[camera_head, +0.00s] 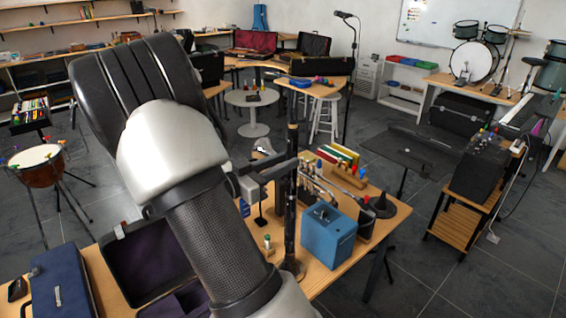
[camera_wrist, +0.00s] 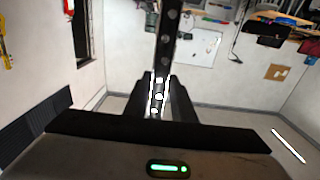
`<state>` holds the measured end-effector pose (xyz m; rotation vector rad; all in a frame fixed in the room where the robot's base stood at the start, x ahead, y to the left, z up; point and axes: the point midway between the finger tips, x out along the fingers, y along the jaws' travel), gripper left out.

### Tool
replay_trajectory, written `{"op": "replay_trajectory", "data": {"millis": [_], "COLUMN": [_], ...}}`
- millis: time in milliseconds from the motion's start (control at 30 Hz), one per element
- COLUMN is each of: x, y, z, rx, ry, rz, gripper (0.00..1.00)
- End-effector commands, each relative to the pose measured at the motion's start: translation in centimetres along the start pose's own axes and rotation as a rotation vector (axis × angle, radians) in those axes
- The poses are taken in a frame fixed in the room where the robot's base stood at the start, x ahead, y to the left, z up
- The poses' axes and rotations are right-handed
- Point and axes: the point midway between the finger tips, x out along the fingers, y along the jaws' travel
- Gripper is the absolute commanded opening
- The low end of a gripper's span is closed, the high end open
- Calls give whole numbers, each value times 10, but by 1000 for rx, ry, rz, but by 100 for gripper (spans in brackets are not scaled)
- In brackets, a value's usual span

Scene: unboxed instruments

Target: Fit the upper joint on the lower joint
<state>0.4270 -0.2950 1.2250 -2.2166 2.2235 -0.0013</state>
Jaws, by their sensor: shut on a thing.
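My gripper (camera_head: 290,167) is shut around a slim black tube with silvery keys, the upper joint (camera_head: 292,143), and holds it upright above the bench. In the wrist view my gripper's fingers (camera_wrist: 160,97) close on the upper joint (camera_wrist: 166,40), which runs up out of frame. Directly below it in the head view is another dark upright tube, the lower joint (camera_head: 289,232), standing on a small round base (camera_head: 291,269). The two look in line, nearly one column. I cannot tell whether their ends touch or where the seam lies.
On the wooden bench (camera_head: 328,279), a blue box (camera_head: 327,236) and a row of silvery instruments stand just right of the column. An open purple-lined case (camera_head: 150,262) and a dark blue case (camera_head: 60,284) lie to the left. A black cone (camera_head: 381,206) stands at the right edge.

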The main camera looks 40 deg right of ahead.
Motion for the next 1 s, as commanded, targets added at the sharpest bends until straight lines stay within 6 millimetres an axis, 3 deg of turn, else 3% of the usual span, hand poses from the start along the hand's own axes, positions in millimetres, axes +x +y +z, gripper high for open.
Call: {"op": "replay_trajectory", "data": {"millis": [300,333,467,1000], "x": [-1,-1,-1,-4], "y": [1,1,1,0], "z": [7,7,6,3], "rx": [-7,-7,-6,-3], "ry": [-12,-12,-10,-7], "rz": [-2,-2,-2,-3], "gripper": [0,26,45,42]}}
